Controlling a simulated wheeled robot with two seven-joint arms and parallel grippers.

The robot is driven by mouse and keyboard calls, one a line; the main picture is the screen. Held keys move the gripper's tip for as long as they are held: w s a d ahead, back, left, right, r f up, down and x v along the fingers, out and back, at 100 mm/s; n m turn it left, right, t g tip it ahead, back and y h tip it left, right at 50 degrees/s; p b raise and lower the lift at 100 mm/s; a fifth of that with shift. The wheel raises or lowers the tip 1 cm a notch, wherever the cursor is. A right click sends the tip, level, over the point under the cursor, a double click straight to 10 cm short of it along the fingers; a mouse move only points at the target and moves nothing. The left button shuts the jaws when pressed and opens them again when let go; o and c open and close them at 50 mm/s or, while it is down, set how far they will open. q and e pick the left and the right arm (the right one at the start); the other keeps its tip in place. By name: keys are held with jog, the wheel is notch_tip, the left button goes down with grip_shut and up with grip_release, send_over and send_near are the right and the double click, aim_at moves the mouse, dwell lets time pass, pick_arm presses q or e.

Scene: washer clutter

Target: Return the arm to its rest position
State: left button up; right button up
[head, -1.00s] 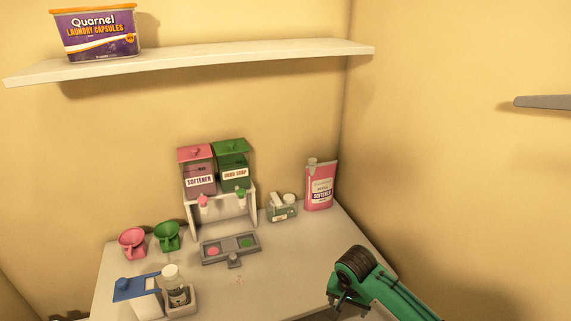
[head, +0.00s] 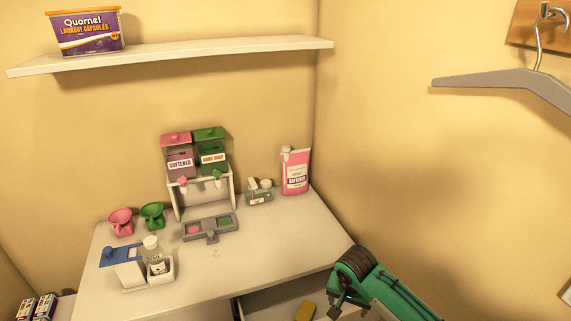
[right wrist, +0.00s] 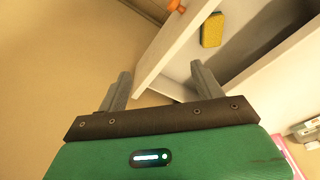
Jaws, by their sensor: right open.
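My right arm comes in at the lower right of the head view, with a green and dark brown wrist. Its gripper (head: 337,307) points down in front of the counter's right front edge, its fingertips small and partly cut off. An open drawer (right wrist: 158,60) lies just beyond the fingers, with a yellow sponge (right wrist: 212,30) inside. My left gripper is not in view.
The counter (head: 290,240) holds dispensers (head: 196,160), pink and green cups (head: 120,222), a grey tray (head: 210,227), a bottle (head: 155,258) and a pink softener pack (head: 296,171). A grey hanger (head: 500,80) hangs on the right wall. A shelf (head: 200,55) runs above.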

jog(key=s+a+f+n+y, duration=0.1)
jog(key=s+f+n, duration=0.1)
jog(key=s, duration=0.5)
jog(key=s+a+f+n+y, duration=0.1)
jog(key=s+a+n+y, duration=0.1)
jog(key=s, duration=0.4)
jog(key=s+d+r+n+t+h, duration=0.1)
jog(key=s+d+n, duration=0.1)
jog(key=s+d, duration=0.45)
jog(key=s+d+r+n+t+h, duration=0.1)
jog(key=s+d+r, duration=0.15)
jog(key=s, duration=0.65)
notch_tip(320, 180, down, 38)
jog(key=s+g+b, duration=0.1)
jog(key=b, duration=0.4)
pick_arm(q)
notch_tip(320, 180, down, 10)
jog(key=b, duration=0.5)
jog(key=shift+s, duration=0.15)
pick_arm(e)
jog(key=s+d+f, duration=0.2)
jog(key=s+f, duration=0.7)
jog(key=f, duration=0.2)
jog(key=s+d+f+g, duration=0.1)
jog(key=s+d+f, duration=0.1)
jog(key=s+f, duration=0.8)
notch_tip(320, 180, down, 2)
jog(key=shift+f+g, duration=0.2)
jog(key=shift+g, duration=0.1)
